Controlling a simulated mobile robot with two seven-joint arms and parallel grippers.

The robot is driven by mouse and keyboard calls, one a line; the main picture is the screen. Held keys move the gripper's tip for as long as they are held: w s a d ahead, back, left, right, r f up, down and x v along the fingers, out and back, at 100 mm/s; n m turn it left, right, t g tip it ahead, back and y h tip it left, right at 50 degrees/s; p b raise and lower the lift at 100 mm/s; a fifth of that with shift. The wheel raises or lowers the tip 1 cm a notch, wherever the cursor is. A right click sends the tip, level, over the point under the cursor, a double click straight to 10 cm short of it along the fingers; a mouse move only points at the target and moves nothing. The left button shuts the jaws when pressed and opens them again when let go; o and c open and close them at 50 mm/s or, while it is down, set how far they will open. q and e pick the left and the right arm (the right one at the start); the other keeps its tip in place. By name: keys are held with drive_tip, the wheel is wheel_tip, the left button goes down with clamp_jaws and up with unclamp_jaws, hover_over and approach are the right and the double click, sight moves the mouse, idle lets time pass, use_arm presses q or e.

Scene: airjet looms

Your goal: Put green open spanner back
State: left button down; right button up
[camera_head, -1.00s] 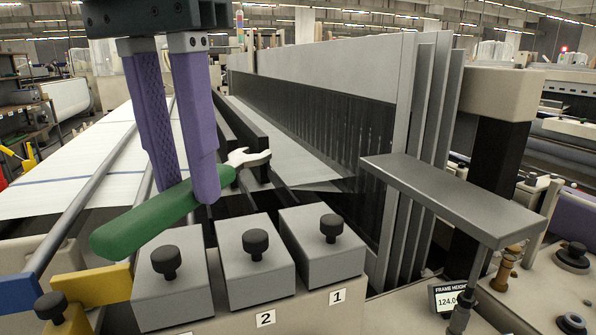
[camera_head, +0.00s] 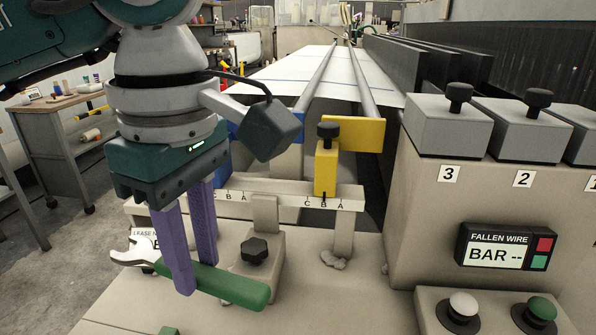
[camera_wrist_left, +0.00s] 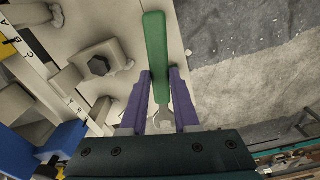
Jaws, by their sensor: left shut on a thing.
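The green open spanner (camera_head: 229,285) has a green handle and a pale metal open jaw. My left gripper (camera_head: 200,278) has purple fingers and is shut on the spanner near where handle and jaw meet. In the head view the jaw points left and the handle points right, above the machine's front ledge. In the left wrist view the spanner (camera_wrist_left: 156,55) stands between the fingers of the left gripper (camera_wrist_left: 160,100), handle pointing up the picture. My right gripper is not in view.
A black knob (camera_head: 254,250) on a block stands just behind the spanner. A lettered rail (camera_head: 290,198) carries a yellow clamp (camera_head: 326,165). Numbered grey boxes (camera_head: 447,127) and a fallen-wire display (camera_head: 505,247) are at right. A wooden table (camera_head: 62,103) stands far left.

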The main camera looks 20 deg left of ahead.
use_arm(q)
drive_tip(key=f+n, duration=0.1)
drive_tip(key=f, duration=0.1)
drive_tip(key=f+n, duration=0.1)
drive_tip(key=shift+s+a+n+b, duration=0.2)
drive_tip(key=shift+s+n+b, duration=0.1)
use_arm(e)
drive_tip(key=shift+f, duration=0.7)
use_arm(q)
drive_tip(key=shift+f+b, duration=0.3)
drive_tip(key=shift+b, duration=0.15)
wheel_tip(320, 180, down, 6)
drive_tip(key=b, duration=0.6)
drive_tip(key=shift+f, duration=0.25)
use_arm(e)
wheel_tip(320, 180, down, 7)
use_arm(q)
drive_tip(key=shift+f+b, duration=1.1)
drive_tip(key=shift+b, duration=0.15)
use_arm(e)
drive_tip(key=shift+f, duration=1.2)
use_arm(q)
drive_tip(key=shift+c, duration=0.5)
unclamp_jaws()
